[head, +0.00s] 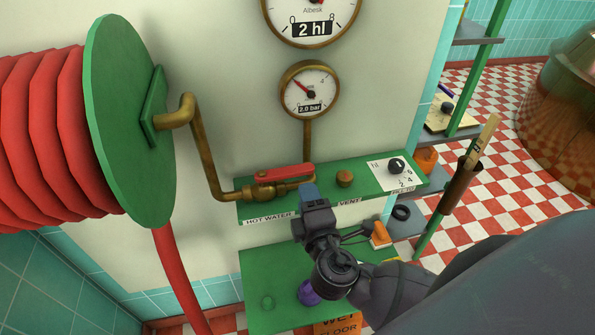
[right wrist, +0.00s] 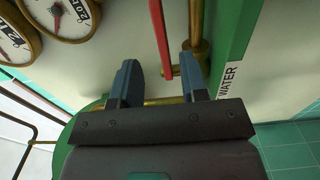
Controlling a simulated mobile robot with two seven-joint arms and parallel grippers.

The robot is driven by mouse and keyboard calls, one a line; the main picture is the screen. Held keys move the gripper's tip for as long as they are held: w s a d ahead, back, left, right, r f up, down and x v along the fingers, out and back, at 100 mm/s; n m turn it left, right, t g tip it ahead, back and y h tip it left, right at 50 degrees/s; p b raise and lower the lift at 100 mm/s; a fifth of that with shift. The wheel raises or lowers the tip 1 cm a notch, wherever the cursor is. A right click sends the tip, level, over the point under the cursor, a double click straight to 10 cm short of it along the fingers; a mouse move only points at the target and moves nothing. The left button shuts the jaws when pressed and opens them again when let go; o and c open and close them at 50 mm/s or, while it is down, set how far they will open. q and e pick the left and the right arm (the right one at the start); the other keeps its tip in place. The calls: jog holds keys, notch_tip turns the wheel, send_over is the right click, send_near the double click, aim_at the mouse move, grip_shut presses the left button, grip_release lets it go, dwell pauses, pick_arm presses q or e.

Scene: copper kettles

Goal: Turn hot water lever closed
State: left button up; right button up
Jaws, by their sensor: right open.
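The hot water lever (head: 285,172) is a red handle on a brass valve (head: 262,192), above the "HOT WATER" label (head: 268,219) on a green shelf. It lies nearly level, roughly along the brass pipe. My right gripper (head: 309,190) is at the lever's right end, just in front of it. In the right wrist view, the blue fingers of the gripper (right wrist: 159,57) are apart, and the red lever (right wrist: 160,35) reaches down between them in the picture. I cannot tell whether a finger touches it. My left gripper is not in view.
A brass vent knob (head: 344,178) and a black dial (head: 396,165) sit right of the lever. A pressure gauge (head: 309,89) is above. A green disc (head: 125,120) with a red hose reel stands left. A lower green shelf (head: 275,265) lies below.

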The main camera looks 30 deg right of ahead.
aim_at(299, 175)
jog(key=p+x, duration=0.1)
jog(key=x, duration=0.7)
grip_shut()
